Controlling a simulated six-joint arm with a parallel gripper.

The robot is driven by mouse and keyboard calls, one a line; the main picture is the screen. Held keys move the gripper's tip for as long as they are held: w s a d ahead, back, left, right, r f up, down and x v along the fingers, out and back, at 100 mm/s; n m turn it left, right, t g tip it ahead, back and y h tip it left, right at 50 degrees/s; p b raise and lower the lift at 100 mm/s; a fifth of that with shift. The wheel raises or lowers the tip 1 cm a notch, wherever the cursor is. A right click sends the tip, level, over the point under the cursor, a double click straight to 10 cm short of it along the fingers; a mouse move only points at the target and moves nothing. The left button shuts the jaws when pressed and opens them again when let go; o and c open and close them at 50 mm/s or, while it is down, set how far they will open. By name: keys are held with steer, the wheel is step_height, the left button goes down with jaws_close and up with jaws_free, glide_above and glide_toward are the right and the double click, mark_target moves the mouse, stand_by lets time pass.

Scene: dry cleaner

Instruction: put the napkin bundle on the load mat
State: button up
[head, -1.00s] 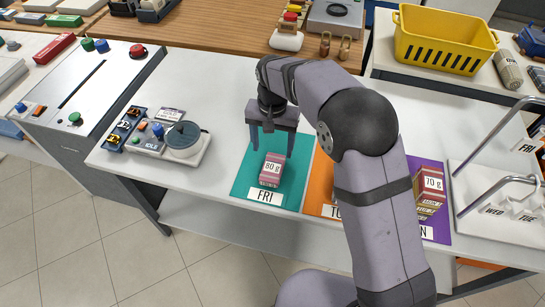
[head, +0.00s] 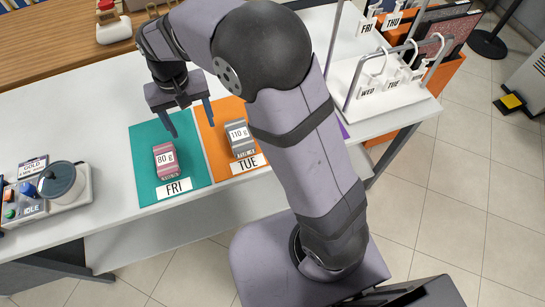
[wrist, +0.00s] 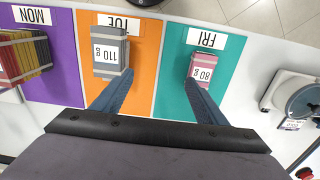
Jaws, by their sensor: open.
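A pink bundle labelled 80 g (head: 165,160) lies on the teal FRI mat (head: 148,135); it also shows in the wrist view (wrist: 198,78). A grey bundle labelled 110 g (head: 240,139) rests on the orange TUE mat (head: 215,150). Stacked dark red and yellow bundles (wrist: 22,60) sit on the purple MON mat (wrist: 65,75). I cannot tell by look which bundle is the napkin one or which mat is the load mat. My gripper (head: 191,128) is open and empty, above the back of the teal and orange mats, apart from both bundles.
A device with a round grey pot (head: 60,180) stands on the white table left of the mats. A white rack with metal rails (head: 385,98) stands on the right. My arm hides most of the purple mat in the head view. Bare table lies behind the teal mat.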

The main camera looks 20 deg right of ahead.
steer(key=s+d+f, duration=0.3)
steer(key=s+d, duration=1.3)
steer(key=d, duration=0.1)
steer(key=shift+s+d, duration=0.2)
steer(key=shift+s, duration=0.2)
steer(key=shift+f, duration=0.15)
